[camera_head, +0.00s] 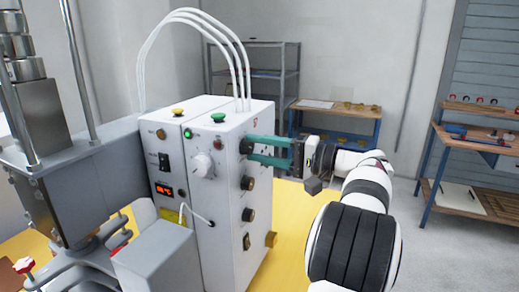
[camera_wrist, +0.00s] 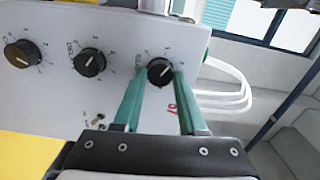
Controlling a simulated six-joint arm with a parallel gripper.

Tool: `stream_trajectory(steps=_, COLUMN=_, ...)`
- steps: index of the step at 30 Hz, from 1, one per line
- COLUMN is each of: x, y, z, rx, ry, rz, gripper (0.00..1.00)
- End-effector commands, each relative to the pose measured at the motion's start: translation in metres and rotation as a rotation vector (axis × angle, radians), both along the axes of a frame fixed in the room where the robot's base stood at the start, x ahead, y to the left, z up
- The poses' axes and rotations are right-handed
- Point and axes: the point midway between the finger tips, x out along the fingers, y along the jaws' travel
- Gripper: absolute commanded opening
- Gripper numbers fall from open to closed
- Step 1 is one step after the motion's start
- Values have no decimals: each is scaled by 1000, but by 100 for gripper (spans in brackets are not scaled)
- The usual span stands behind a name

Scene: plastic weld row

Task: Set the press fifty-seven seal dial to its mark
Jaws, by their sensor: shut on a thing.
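A black dial (camera_wrist: 160,71) with a pale pointer line sits on the side face of a white control box (camera_head: 228,240). It is the top one in a column of dials on that face, partly hidden by my fingers in the head view (camera_head: 246,147). In the wrist view its pointer slants up and right, with small tick marks and numbers around it. The small lettering beside it is too small to read. My gripper (camera_wrist: 161,74) has its two green fingers on either side of this dial, shut on it. It also shows in the head view (camera_head: 251,151).
Other black dials (camera_wrist: 89,62) (camera_wrist: 24,54) sit in line on the same face. A red marking (camera_wrist: 172,108) is near the held dial. White cables (camera_head: 238,60) arch above. A workbench (camera_head: 475,195) stands right.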

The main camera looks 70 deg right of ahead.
Motion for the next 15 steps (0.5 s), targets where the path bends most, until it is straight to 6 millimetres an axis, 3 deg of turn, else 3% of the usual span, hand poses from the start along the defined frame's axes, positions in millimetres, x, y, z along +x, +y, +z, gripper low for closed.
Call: stream_trajectory(steps=15, x=0, y=0, z=1, rx=-485, ry=1, rz=0, gripper=0)
